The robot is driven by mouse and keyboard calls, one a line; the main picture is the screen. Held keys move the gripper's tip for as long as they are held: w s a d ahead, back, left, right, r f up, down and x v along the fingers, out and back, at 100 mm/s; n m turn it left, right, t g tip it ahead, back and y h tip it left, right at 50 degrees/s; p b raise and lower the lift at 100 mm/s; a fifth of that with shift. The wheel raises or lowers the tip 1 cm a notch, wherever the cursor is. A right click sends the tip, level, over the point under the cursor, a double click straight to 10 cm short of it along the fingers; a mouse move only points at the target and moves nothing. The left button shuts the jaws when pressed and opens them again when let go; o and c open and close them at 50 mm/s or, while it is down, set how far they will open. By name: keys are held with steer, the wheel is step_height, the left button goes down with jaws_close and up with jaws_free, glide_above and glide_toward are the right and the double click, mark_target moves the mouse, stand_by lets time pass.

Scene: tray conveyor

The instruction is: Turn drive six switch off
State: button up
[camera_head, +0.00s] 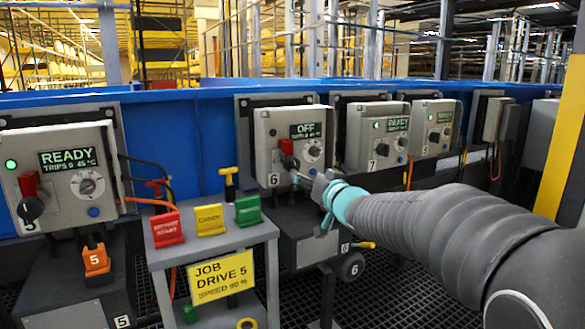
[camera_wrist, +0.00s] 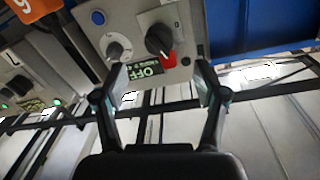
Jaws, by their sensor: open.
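The drive six box (camera_head: 267,140) is a grey panel marked 6 on the blue conveyor side. Its display (camera_head: 306,131) reads OFF, and shows inverted in the wrist view (camera_wrist: 142,70). Its switch (camera_head: 288,153) has a black knob and a red part. In the wrist view the switch's black knob (camera_wrist: 158,38) lies beyond the fingertips, with the red part beside it. A smaller grey dial (camera_wrist: 116,50) is next to it. My gripper (camera_wrist: 162,78) is open, with one finger on each side of the display and nothing between them. In the head view my gripper (camera_head: 308,181) is close to the box's lower front, partly hiding it.
The drive five box (camera_head: 65,170), drive seven box (camera_head: 365,135) and drive eight box (camera_head: 420,125) read READY. A grey stand (camera_head: 215,240) to the left holds red, yellow and green blocks and a sign reading JOB DRIVE 5. An orange tag (camera_head: 97,260) hangs below box five.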

mark_target(296, 169)
steer(key=x, duration=1)
steer(key=shift+w+a, duration=0.1)
steer(key=shift+w, duration=0.15)
steer(key=c, duration=1.1)
